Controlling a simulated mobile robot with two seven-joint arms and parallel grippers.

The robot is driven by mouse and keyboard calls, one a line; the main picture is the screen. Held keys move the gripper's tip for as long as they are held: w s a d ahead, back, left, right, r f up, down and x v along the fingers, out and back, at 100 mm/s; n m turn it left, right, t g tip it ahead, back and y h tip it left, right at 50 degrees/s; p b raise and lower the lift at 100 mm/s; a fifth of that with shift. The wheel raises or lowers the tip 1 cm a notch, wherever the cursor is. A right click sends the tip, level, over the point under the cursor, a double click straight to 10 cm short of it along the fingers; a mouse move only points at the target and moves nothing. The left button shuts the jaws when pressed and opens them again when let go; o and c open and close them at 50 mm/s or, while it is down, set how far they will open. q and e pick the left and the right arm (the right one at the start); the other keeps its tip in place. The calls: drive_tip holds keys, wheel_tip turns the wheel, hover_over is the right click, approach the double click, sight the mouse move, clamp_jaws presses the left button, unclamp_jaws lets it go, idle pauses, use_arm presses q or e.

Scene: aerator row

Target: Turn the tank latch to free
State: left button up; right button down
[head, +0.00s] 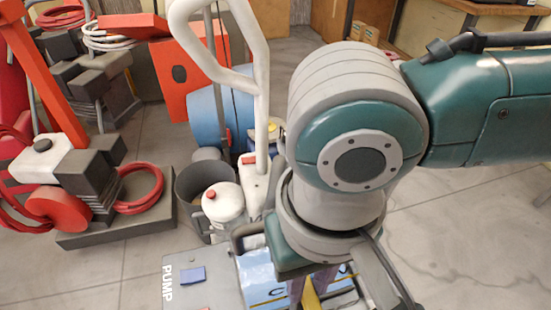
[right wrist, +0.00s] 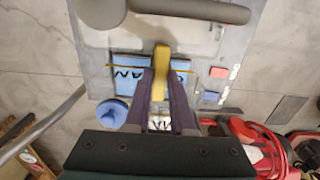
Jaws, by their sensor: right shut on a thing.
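The yellow tank latch (right wrist: 161,62) stands out over the blue tank panel (right wrist: 127,76) in the right wrist view. My right gripper (right wrist: 161,88) is shut on the latch, with a purple finger on each side of it. In the head view the latch (head: 311,294) shows at the bottom edge between the fingers of my right gripper (head: 311,286), below my arm. The blue panel (head: 258,277) there is partly covered by my wrist. Some dark letters show on it but are partly hidden. My left gripper is in neither view.
A grey plate marked PUMP (head: 178,294) with a blue block (head: 193,275) lies left of the panel. A white upright handle (head: 262,110) and a white canister (head: 223,203) stand close by. Red and black equipment (head: 75,195) fills the left. Bare floor (head: 460,240) lies at right.

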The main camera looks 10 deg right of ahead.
drive_tip(key=shift+r+n+p, duration=0.2)
drive_tip(key=shift+n+p, duration=0.1)
drive_tip(key=shift+p, duration=0.4)
drive_tip(key=n+p, duration=0.2)
drive_tip(key=p, duration=0.2)
drive_tip(key=shift+s+r+n, duration=0.1)
drive_tip(key=shift+n, duration=0.2)
drive_tip(key=shift+n+p, duration=0.65)
drive_tip(key=shift+n, duration=0.25)
drive_tip(key=n, duration=0.1)
drive_tip(key=n+p, duration=0.1)
drive_tip(key=n, duration=0.1)
drive_tip(key=shift+f+n, duration=0.2)
drive_tip(key=shift+n, duration=0.1)
drive_tip(key=n+p, duration=0.1)
drive_tip(key=n, duration=0.1)
drive_tip(key=shift+n, duration=0.4)
drive_tip(key=n, duration=0.3)
drive_tip(key=shift+p, duration=0.3)
drive_tip(key=shift+n, duration=1.7)
